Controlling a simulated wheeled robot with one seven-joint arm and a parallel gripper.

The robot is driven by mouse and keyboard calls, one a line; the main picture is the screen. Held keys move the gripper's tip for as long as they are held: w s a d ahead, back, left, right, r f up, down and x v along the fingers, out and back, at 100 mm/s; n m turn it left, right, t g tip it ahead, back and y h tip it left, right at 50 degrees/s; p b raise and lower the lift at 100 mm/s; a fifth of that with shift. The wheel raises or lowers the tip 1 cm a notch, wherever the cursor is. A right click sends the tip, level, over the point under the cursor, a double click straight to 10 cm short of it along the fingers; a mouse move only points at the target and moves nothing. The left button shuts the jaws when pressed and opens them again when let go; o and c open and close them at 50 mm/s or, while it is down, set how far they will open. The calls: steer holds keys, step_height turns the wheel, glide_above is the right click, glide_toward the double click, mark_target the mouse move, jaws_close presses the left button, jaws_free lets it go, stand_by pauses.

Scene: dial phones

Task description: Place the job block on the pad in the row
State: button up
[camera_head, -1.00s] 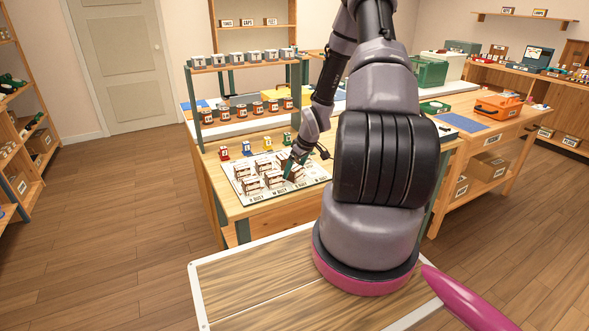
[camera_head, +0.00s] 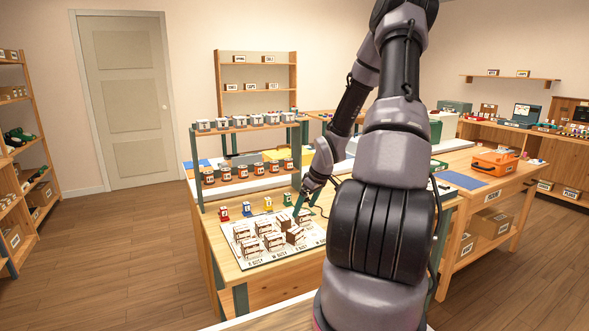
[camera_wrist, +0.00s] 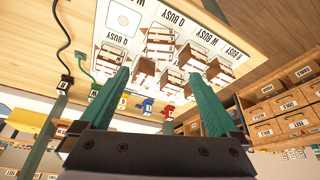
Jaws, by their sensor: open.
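Several white-and-brown blocks (camera_head: 270,240) stand close together on a white board (camera_head: 250,263) printed with BUSY labels, on the near wooden table. One block (camera_head: 295,235) at the right looks turned against the others. I cannot tell which block is the job block.
Small red (camera_head: 223,214), blue (camera_head: 246,209), yellow (camera_head: 267,204) and green (camera_head: 287,199) items stand behind the board. A two-level rack (camera_head: 245,180) with orange and grey-white items rises behind them. An orange case (camera_head: 494,161) is on the right bench.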

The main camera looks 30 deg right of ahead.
steer(key=s+a+r+m+h, duration=0.2)
steer(key=s+a+r, duration=0.1)
steer(key=r, duration=0.8)
steer(key=s+a+r+m+h, duration=0.1)
steer(key=s+a+r+m, duration=0.2)
steer(key=r, duration=0.8)
steer(key=s+a+r+m+t+y, duration=0.1)
steer(key=s+a+r+m, duration=0.1)
steer(key=s+a+r, duration=0.3)
steer(key=s+a+r+m+t+y, duration=0.2)
steer(key=s+a+r, duration=0.4)
steer(key=s, duration=0.6)
step_height(320, 180, up, 3)
steer(key=shift+a+f, duration=0.2)
